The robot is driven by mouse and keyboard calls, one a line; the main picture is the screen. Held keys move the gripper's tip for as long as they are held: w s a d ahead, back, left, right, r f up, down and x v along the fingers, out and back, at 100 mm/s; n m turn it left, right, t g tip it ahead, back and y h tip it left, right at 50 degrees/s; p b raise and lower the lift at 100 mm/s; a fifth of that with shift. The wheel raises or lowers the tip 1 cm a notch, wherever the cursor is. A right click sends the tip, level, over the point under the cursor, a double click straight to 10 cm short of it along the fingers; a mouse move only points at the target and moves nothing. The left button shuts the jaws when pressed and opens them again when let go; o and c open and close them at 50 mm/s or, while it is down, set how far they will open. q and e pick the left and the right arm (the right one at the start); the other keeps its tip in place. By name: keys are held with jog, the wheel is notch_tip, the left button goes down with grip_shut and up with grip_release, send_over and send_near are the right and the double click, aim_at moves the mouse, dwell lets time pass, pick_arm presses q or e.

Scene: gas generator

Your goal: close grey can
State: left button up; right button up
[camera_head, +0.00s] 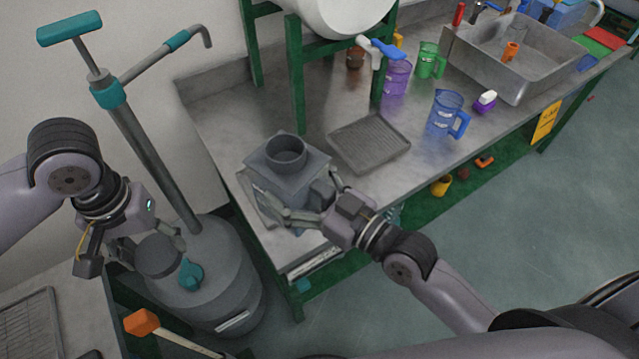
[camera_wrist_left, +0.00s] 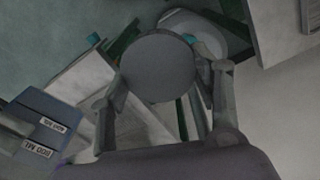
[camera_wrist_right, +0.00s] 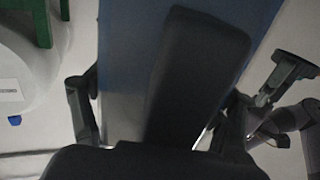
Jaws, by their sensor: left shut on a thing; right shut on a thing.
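The grey can (camera_head: 286,170) stands on the near-left end of the metal bench, with its round neck open at the top. Its side with volume labels shows in the left wrist view (camera_wrist_left: 48,125). My right gripper (camera_head: 308,203) is shut on the can at its near side; the right wrist view shows a dark part of it (camera_wrist_right: 195,75) between the fingers. My left gripper (camera_head: 152,242) is shut on a round grey lid (camera_head: 158,256), apart from the can and to its left. The lid's flat face shows between the fingers in the left wrist view (camera_wrist_left: 158,67).
A large grey tank (camera_head: 230,285) with a teal-handled pump (camera_head: 130,130) stands left of the bench. A ribbed tray (camera_head: 368,142), a blue jug (camera_head: 446,115) and a sink (camera_head: 515,65) lie to the right. A green frame (camera_head: 297,80) stands behind the can.

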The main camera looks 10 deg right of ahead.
jog(key=shift+w+a+r+n+y, duration=0.2)
jog(key=shift+a+n+y, duration=0.1)
jog(key=shift+a, duration=0.1)
jog(key=shift+f, duration=0.15)
pick_arm(q)
jog(key=w+d+r, duration=0.2)
jog(key=d+r, duration=1.2)
jog(key=d, duration=0.5)
pick_arm(e)
jog(key=shift+r, duration=0.2)
pick_arm(q)
jog(key=w+d+r+n, duration=0.3)
jog(key=w+r, duration=0.1)
jog(key=w, duration=0.2)
jog(key=shift+d+n, duration=0.3)
jog(key=shift+d, duration=0.1)
